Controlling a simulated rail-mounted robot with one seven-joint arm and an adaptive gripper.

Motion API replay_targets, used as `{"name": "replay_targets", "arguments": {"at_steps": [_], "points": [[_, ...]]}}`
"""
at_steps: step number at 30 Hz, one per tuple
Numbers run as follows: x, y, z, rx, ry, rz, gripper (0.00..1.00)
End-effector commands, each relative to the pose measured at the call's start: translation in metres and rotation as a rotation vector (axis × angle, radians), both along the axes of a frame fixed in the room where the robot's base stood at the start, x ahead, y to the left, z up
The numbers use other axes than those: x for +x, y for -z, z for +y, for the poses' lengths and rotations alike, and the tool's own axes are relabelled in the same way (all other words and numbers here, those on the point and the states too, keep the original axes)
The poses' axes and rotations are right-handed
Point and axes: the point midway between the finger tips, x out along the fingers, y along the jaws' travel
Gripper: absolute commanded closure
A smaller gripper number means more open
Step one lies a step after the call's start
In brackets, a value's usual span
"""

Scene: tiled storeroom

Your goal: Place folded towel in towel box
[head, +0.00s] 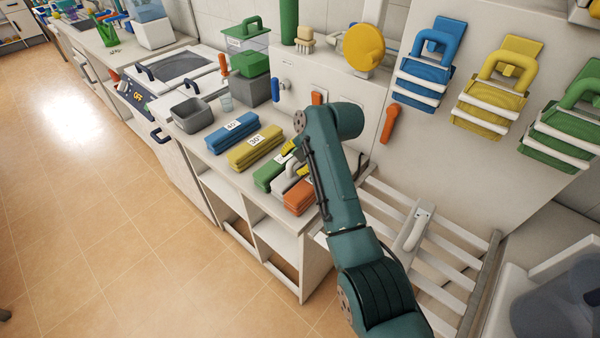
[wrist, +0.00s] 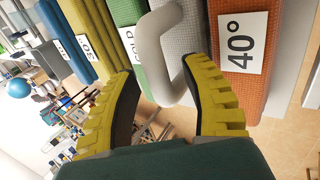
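A light grey piece with a U-shaped handle (wrist: 150,45) sits between the green and orange labelled stacks; I cannot tell whether it is the folded towel. In the head view its pale part (head: 281,184) shows beside my gripper. My gripper (head: 295,159) is over the counter. In the wrist view its yellow ribbed fingers (wrist: 163,72) are spread, with the handle's bend between them and a gap on the left. The orange stack (head: 299,199) is marked 40° in the wrist view (wrist: 240,85). The green stack (head: 266,177) is partly hidden. No box is clearly marked for towels.
Yellow (head: 256,147) and blue (head: 231,131) labelled stacks lie left along the counter, with a grey bin (head: 191,115) beyond. Blue (head: 424,73), yellow (head: 488,105) and green (head: 556,140) handled pieces hang on the wall. A slatted rack (head: 445,262) stands right.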

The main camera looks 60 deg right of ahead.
Motion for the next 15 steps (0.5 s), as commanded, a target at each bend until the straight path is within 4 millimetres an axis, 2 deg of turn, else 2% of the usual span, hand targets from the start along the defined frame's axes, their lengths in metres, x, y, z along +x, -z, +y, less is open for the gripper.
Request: {"name": "replay_targets", "arguments": {"at_steps": [1, 6, 7, 15], "points": [[-0.0001, 0.0, 0.0, 0.0, 0.0, 0.0, 0.64], [-0.0003, -0.0001, 0.0, 0.0, 0.0, 0.0, 0.97], [-0.0003, -0.0001, 0.0, 0.0, 0.0, 0.0, 1.0], [-0.0002, -0.0009, -0.0003, -0.001, 0.001, -0.001, 1.0]]}}
